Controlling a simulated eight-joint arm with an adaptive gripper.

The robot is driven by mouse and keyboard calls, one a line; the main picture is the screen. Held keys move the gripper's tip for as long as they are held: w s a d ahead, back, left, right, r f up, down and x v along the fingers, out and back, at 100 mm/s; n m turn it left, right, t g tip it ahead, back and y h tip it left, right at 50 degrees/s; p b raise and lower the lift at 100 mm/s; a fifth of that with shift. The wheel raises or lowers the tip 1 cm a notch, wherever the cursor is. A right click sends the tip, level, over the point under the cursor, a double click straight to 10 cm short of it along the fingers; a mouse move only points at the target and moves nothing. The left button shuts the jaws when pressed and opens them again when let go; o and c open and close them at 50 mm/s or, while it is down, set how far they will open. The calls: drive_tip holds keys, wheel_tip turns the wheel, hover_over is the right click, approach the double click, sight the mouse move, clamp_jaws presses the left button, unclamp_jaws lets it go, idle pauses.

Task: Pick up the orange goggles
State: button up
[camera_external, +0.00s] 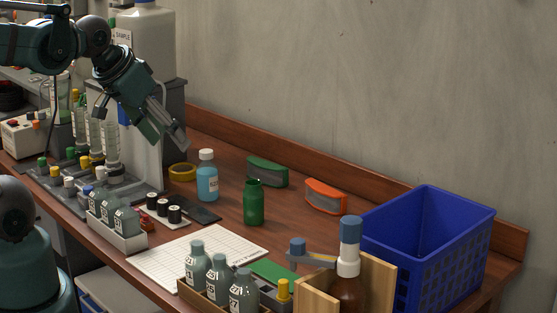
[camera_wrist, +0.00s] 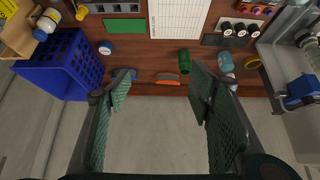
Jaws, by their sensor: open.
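The orange goggles (camera_external: 326,198) rest on the wooden bench near its back edge, with a grey lens facing the front. In the wrist view the orange goggles (camera_wrist: 170,79) show small and between my fingers, well beyond them. My gripper (camera_external: 168,140) is up at the left, above the bench and apart from the goggles. In the wrist view my gripper (camera_wrist: 158,88) has its two green pads spread wide with nothing between them.
Green goggles (camera_external: 267,171) lie left of the orange ones. A green bottle (camera_external: 254,204) stands in front of them. A blue crate (camera_external: 430,255) and a brown bottle with a blue cap (camera_external: 348,285) stand to the right. A wall (camera_external: 360,80) rises behind the bench.

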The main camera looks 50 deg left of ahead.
drive_tip(key=shift+w, duration=0.1)
drive_tip(key=shift+c, duration=0.5)
idle(0.3)
drive_tip(key=w+r+m+g, duration=0.1)
drive_tip(key=w+r+m, duration=0.1)
drive_tip(key=w, duration=0.4)
drive_tip(key=w+r+m+g, duration=0.1)
drive_tip(key=w+r+m, duration=0.15)
drive_tip(key=w, duration=0.45)
drive_tip(key=m+g+b, duration=0.2)
drive_tip(key=m+g, duration=0.3)
drive_tip(key=m, duration=1)
hover_over(323, 187)
wheel_tip(323, 187, down, 28)
drive_tip(key=shift+f, duration=0.25)
drive_tip(key=shift+f, duration=0.1)
